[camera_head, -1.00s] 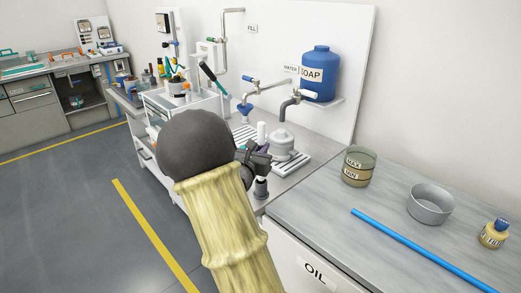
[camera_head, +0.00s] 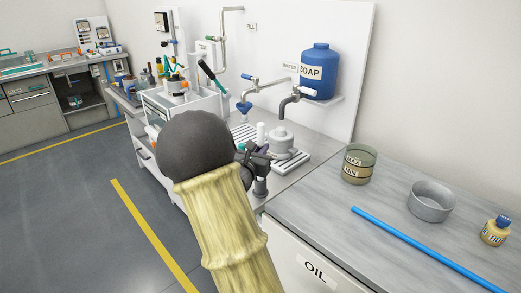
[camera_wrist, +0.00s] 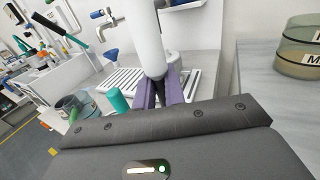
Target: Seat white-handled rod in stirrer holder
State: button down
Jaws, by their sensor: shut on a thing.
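My gripper (camera_head: 262,150) is over the near side of the sink counter, largely hidden by my own arm in the head view. In the wrist view its purple fingers (camera_wrist: 162,88) are shut on the white-handled rod (camera_wrist: 147,42). The white handle stands up above the fingers, close to upright, and also shows in the head view (camera_head: 261,132). The rod's lower end is hidden. A teal-handled piece (camera_wrist: 118,100) is just left of the fingers. A grey round holder-like part (camera_wrist: 70,104) is farther left; I cannot tell whether it is the stirrer holder.
A grey lidded pot (camera_head: 282,141) stands by the ribbed drain plate (camera_head: 293,162), beyond my gripper. The right counter holds a MAX/MIN container (camera_head: 358,167), a grey bowl (camera_head: 430,203) and a blue rod (camera_head: 420,248).

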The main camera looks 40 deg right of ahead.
jog(key=shift+f+b, duration=2.35)
jog(key=shift+f, duration=0.15)
jog(key=c, duration=1.4)
grip_release()
jog(key=p+v, duration=0.1)
jog(key=v, duration=1.6)
jog(key=shift+a, duration=0.25)
jog(key=shift+s+d, duration=0.1)
